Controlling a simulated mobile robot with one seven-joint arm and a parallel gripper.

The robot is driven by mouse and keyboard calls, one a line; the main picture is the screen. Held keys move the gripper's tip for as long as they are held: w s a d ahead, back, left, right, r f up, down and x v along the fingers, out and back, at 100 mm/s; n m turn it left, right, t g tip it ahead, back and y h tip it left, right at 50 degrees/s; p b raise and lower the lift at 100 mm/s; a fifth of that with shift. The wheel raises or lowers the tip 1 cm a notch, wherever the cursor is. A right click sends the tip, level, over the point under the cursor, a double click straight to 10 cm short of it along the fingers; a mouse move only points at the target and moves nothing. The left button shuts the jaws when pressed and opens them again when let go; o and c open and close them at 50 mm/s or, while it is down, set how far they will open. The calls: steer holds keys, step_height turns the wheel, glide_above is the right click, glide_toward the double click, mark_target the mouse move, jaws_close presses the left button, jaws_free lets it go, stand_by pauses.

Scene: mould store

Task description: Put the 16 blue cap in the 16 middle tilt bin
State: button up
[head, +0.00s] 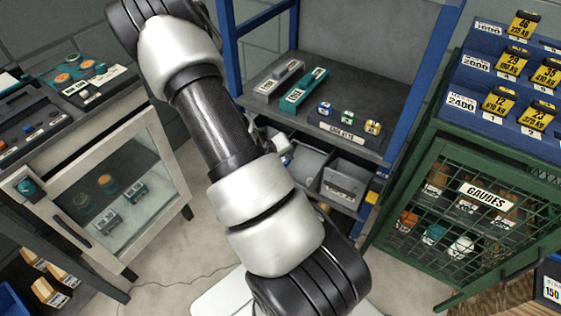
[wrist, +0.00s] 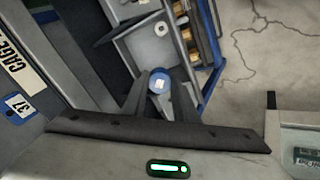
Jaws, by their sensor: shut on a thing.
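My gripper (wrist: 160,82) is shut on a blue cap (wrist: 156,74) with a pale top face in the wrist view. The cap is between the two dark fingers. In the head view my arm covers most of the gripper and I cannot make out the cap. Grey tilt bins stand under the shelf. An open one (head: 345,178) with a label on its front shows right of my arm, and another (head: 298,156) is partly covered by my wrist. In the wrist view a grey bin (wrist: 136,45) with a white round thing inside lies just beyond the cap. I cannot read which bin is the middle one.
The grey shelf (head: 392,93) above the bins holds teal and grey blocks (head: 303,90) and several small caps (head: 348,116). Blue posts (head: 415,85) frame it. A green mesh cage (head: 460,225) stands right, a glass-door cabinet (head: 110,195) left.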

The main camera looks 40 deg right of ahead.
steer(key=shift+b+x, duration=2.25)
steer(key=shift+x, duration=0.8)
steer(key=shift+s+r+p, duration=0.1)
steer(key=shift+r+p, duration=0.2)
steer(key=shift+p, duration=0.55)
steer(key=shift+f, duration=0.4)
steer(key=shift+b+x, duration=1.4)
steer(key=shift+x, duration=3.4)
